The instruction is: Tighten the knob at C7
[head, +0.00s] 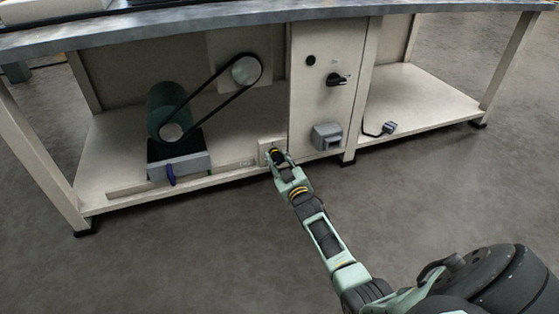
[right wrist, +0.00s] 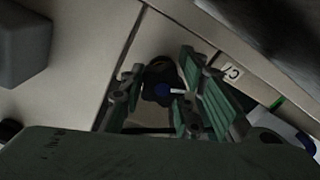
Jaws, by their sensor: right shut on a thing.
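The knob (right wrist: 158,72) is a dark, lobed piece with a blue centre and a white pointer mark, seen in the right wrist view. A small white label reading C7 (right wrist: 231,73) is on the pale rail beside it. My right gripper (head: 277,156) reaches low to the bench's lower shelf in the head view. Its two green-padded fingers stand on either side of the knob in the right wrist view, shut on it. In the head view the gripper largely hides the knob. My left gripper is not in view.
A green motor (head: 167,108) with a black belt (head: 213,86) stands left on the lower shelf. A cream panel (head: 311,96) with a black rotary switch (head: 338,79) and a grey box (head: 326,136) rises just right of my gripper. The floor in front is clear.

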